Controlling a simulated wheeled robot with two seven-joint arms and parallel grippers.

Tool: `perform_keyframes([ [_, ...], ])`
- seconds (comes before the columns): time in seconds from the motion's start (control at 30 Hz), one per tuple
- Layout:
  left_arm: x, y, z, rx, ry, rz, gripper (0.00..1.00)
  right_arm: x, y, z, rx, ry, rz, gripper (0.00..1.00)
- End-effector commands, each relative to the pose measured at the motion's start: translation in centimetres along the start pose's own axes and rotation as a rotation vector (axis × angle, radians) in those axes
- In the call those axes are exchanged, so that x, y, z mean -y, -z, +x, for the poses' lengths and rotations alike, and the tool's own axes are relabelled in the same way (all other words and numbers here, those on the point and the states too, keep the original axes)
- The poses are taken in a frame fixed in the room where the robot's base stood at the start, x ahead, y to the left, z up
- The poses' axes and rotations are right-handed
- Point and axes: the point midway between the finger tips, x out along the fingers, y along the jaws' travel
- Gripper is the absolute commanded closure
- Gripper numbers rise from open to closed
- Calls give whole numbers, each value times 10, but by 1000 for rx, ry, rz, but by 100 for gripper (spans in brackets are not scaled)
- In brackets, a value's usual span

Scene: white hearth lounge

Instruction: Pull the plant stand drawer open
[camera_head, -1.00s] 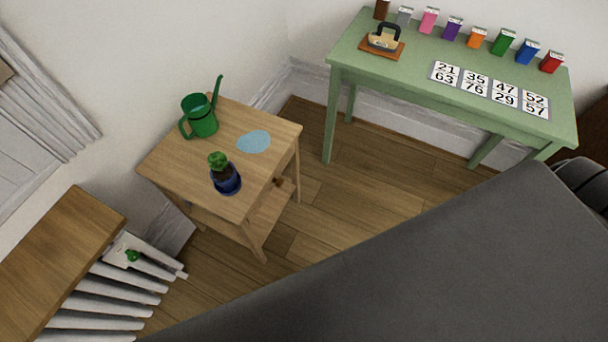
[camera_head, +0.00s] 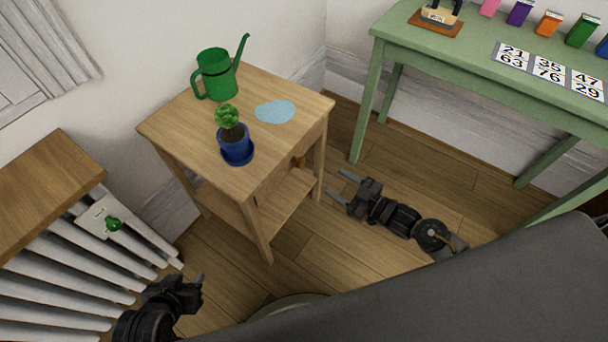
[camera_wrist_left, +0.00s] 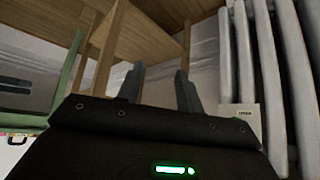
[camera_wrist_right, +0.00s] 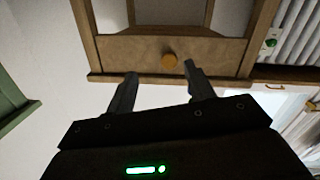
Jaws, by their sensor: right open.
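The wooden plant stand (camera_head: 185,125) stands against the wall in the head view, with a lower shelf. Its drawer front (camera_wrist_right: 125,52) faces the right wrist camera, and its round wooden knob (camera_wrist_right: 170,59) is near the fingertips. The knob also shows in the head view (camera_head: 299,160). The drawer looks shut. My right gripper (camera_head: 335,186) is open and empty, a short way right of the stand; in the right wrist view (camera_wrist_right: 161,73) the knob appears between its fingers, apart from them. My left gripper (camera_head: 187,281) is open and empty near the radiator, low in the head view.
A white radiator (camera_head: 95,265) is at left. A green table (camera_head: 450,75) stands at right. Bare floor (camera_head: 345,240) lies between.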

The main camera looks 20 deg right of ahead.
Motion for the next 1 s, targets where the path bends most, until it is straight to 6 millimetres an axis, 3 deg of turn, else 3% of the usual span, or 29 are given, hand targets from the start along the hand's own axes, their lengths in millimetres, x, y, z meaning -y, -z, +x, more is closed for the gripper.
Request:
perform_keyframes([
  [0.2, 0, 11, -22, -39, 3, 4, 64, 7, 25, 3, -84, 42, -25, 47],
  [0.43, -2, 15, -23, -57, 0, 8, 64, 6, 27, 12, -88, 41, -26, 47],
  [0.8, -14, 44, -21, -225, -29, 34, 64, 10, 32, 76, -87, 40, -26, 47],
  [1.0, -21, 58, -22, -306, -45, 46, 64, 11, 34, 102, -85, 41, -26, 47],
])
